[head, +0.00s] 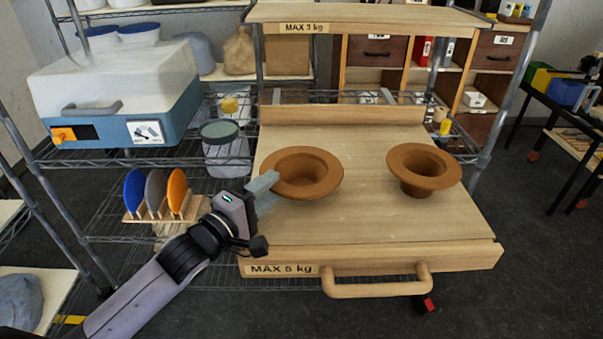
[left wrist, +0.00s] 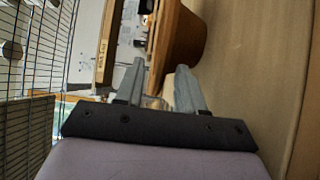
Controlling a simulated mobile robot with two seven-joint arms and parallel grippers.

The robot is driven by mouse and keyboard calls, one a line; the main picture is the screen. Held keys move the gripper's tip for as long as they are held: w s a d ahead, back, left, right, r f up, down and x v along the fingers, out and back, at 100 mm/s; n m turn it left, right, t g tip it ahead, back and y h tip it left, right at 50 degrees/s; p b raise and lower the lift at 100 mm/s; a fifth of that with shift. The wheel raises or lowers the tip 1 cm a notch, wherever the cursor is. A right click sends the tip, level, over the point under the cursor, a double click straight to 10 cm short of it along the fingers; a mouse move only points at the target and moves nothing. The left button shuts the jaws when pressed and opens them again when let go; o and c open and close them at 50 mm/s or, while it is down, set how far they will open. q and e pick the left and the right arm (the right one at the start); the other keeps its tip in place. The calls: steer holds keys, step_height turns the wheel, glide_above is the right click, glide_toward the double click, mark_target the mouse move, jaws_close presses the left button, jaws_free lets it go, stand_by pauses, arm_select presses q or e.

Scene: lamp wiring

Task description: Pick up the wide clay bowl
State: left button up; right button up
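The wide clay bowl (head: 322,180), brown with a broad flared rim, stands upright on the left part of a wooden pull-out board (head: 345,225). A narrower clay bowl (head: 424,170) stands apart on the board's right side. My left gripper (head: 270,189) is at the wide bowl's left rim, its fingers spread. In the left wrist view, the wide bowl (left wrist: 186,40) shows just beyond the open fingertips (left wrist: 160,77), with its rim edge lying between them. I cannot tell whether either finger touches it. My right gripper is not in view.
A wooden shelf (head: 370,14) hangs above the board's back. A rack with coloured discs (head: 155,191) and a glass jar (head: 225,150) stand left of the board. A white-and-blue machine (head: 115,95) is at the upper left. The board's front middle is clear.

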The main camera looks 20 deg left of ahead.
arm_select(q)
steer(key=shift+w+d, duration=0.15)
steer(key=shift+w, duration=0.15)
jaws_close()
steer(key=shift+r, duration=0.1)
